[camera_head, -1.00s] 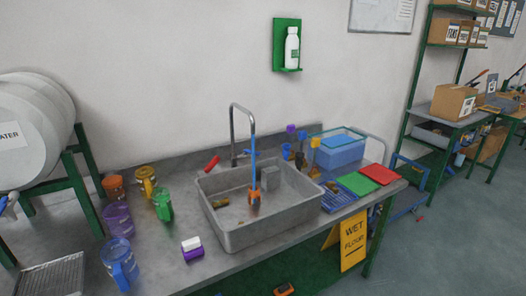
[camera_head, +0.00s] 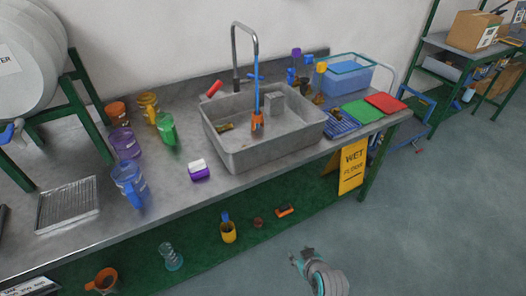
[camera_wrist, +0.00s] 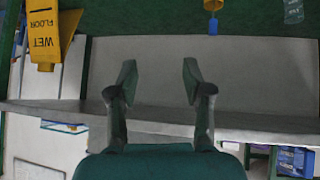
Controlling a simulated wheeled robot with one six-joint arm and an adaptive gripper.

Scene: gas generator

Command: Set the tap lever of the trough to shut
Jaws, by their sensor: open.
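The grey trough (camera_head: 262,150) is set on the bench in the head view. A tall grey tap (camera_head: 237,60) rises behind it and arches forward. A red handle-like piece (camera_head: 211,90) is at the trough's back left corner. My gripper (camera_head: 298,257) is in front of the bench, low and far from the tap. In the wrist view its fingers (camera_wrist: 158,80) are apart and empty.
Jugs, including a green one (camera_head: 167,128), stand left of the trough. A blue bin (camera_head: 346,75) and coloured mats, including a red one (camera_head: 385,103), lie right. A yellow wet-floor sign (camera_head: 352,167) stands at the bench's front right. The floor (camera_head: 450,190) right is clear.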

